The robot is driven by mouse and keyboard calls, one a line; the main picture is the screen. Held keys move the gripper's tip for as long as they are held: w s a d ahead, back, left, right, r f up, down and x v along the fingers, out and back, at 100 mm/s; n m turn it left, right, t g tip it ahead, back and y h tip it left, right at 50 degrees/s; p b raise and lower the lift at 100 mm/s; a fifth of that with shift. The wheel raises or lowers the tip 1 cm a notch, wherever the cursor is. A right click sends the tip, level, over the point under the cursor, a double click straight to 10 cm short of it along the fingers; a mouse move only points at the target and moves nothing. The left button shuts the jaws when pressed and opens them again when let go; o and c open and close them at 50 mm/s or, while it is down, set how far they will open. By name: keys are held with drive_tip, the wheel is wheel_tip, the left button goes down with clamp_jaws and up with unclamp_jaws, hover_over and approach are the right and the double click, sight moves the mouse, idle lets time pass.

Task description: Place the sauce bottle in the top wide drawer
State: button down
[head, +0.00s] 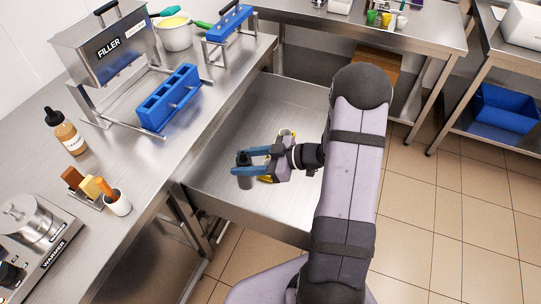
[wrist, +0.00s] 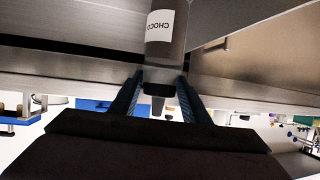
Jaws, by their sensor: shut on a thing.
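The sauce bottle (wrist: 165,40) has a dark body, a white label reading "CHOCO" and a dark nozzle cap. In the wrist view its cap end is between my blue fingers; its lettering is upside down there. My gripper (head: 248,163) is shut on the bottle. In the head view only a dark part of the bottle (head: 243,181) shows at the fingertips. The wide drawer (head: 215,190) is pulled open under the steel table, and my gripper is over its near left part. I cannot tell whether the bottle touches the drawer floor.
A caramel-coloured bottle (head: 66,135) stands on the table left of the drawer. A filler machine (head: 110,52), blue moulds (head: 170,97), a spatula holder (head: 118,206) and a warmer (head: 35,235) also stand there. Most of the drawer floor (head: 300,95) looks bare.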

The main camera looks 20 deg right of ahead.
sight(252, 187)
drive_tip(key=shift+s+a+f+n+g, duration=0.15)
drive_tip(key=shift+s+f+g, duration=0.1)
drive_tip(key=shift+s, duration=0.2)
drive_tip(key=shift+s+a+f+n+g, duration=0.1)
drive_tip(key=shift+s+f+n+g, duration=0.1)
drive_tip(key=shift+s, duration=0.25)
drive_tip(key=shift+f, duration=5)
drive_tip(key=shift+f, duration=0.1)
drive_tip(key=c, duration=1)
unclamp_jaws()
